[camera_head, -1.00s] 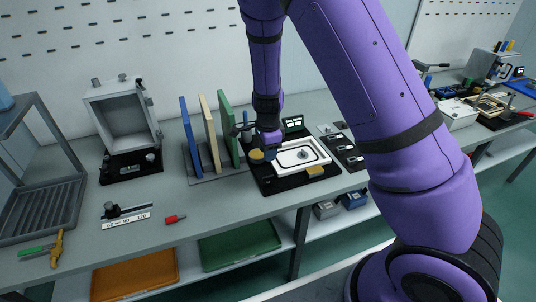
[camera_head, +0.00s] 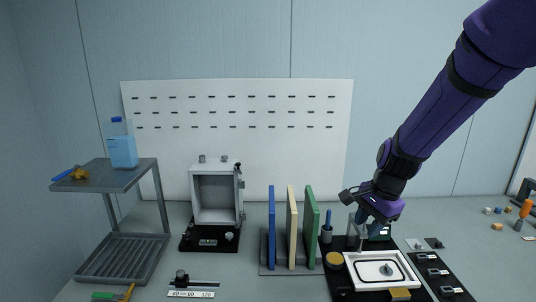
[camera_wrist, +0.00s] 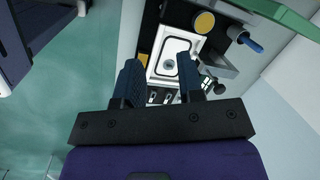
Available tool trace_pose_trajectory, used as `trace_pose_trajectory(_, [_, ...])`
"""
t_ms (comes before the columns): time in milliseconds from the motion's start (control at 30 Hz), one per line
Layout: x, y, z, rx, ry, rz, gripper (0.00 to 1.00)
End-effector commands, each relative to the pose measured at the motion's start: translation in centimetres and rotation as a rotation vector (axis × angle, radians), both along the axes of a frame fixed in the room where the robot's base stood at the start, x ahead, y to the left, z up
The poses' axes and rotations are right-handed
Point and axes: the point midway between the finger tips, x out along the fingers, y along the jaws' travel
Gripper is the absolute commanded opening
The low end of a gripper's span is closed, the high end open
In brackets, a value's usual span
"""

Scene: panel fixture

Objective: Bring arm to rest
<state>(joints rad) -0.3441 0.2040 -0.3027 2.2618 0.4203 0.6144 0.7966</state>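My purple arm (camera_head: 425,115) reaches down from the upper right in the head view. My gripper (camera_head: 368,230) hangs above the black panel fixture, near its white framed plate (camera_head: 362,270). In the wrist view my gripper (camera_wrist: 160,82) has its two dark fingers spread apart with nothing between them. Beyond the fingers the white framed plate (camera_wrist: 172,50) shows, apart from them. A yellow round knob (camera_head: 333,260) sits at the plate's corner; it also shows in the wrist view (camera_wrist: 204,22).
Blue, cream and green upright panels (camera_head: 311,228) stand left of the fixture. Further left are a small open box (camera_head: 215,195) and a grey shelf rack (camera_head: 125,180) with a blue bottle (camera_head: 122,150). A perforated board (camera_head: 235,140) stands behind. Black switch plates (camera_head: 435,270) lie right of the fixture.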

Motion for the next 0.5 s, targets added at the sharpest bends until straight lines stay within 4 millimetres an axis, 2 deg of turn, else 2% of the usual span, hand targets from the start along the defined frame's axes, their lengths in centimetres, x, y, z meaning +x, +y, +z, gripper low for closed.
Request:
trace_pose_trajectory(33, [-0.8, -0.3, 1.7, 0.006, -0.029, 0.043, 0.35])
trace_pose_trajectory(200, [-3.8, -1.2, 6.2, 0.001, -0.107, 0.210, 0.35])
trace_pose_trajectory(500, [-10.2, -2.9, 12.6, -0.074, -0.253, 0.498, 0.35])
